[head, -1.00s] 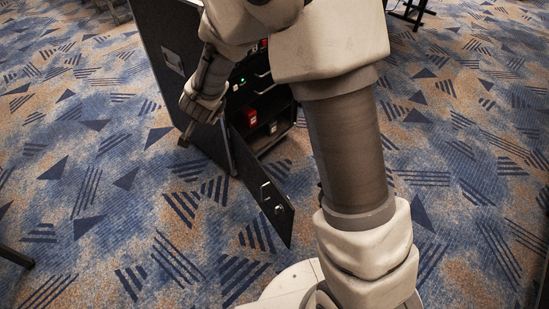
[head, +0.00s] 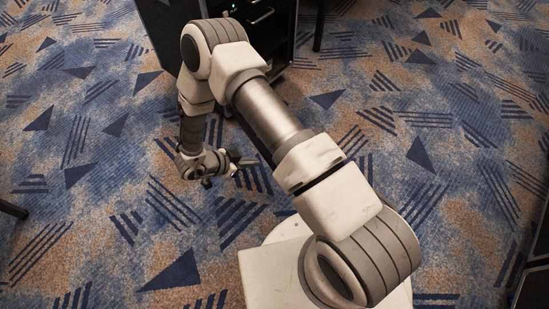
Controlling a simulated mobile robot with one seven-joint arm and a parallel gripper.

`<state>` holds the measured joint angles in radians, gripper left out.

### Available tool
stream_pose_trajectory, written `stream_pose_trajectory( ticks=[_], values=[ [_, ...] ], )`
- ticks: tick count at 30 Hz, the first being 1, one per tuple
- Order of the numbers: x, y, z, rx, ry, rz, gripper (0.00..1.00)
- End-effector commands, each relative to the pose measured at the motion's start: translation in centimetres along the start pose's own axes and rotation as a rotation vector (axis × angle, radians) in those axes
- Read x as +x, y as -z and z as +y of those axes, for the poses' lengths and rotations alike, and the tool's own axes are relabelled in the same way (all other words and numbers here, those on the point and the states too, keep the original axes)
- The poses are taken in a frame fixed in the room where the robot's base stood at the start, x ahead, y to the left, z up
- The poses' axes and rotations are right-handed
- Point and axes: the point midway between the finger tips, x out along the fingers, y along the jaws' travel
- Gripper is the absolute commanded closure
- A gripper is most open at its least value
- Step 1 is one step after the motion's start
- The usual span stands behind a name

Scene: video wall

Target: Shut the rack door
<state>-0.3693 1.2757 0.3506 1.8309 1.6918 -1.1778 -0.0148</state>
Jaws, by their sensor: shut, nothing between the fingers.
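The dark rack (head: 165,35) stands at the top of the head view, cut off by the upper frame edge. Its front shows drawer-like units with handles and a small green light. The rack door (head: 262,150) is mostly hidden behind my arm; only a thin dark strip of it seems to show beside the forearm. How far it stands open cannot be told. My gripper (head: 243,162) is low in front of the rack, by that strip, pointing right. It is shut and empty. Whether it touches the door cannot be told.
Patterned blue and tan carpet (head: 90,180) is clear to the left and in front. A thin dark leg (head: 319,25) stands right of the rack. A dark object (head: 12,209) pokes in at the left edge, and dark edges show at the lower right.

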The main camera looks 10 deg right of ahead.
Motion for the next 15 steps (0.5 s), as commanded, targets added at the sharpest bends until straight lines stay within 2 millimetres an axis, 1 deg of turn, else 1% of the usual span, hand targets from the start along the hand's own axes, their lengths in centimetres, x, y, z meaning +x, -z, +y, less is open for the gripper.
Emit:
stream_pose_trajectory(
  ticks=[5,15],
  values=[
    [2.6,-0.1,0.1,0.000,-0.003,0.001,1.00],
    [9.8,-0.2,0.0,0.002,-0.002,-0.001,1.00]
  ],
)
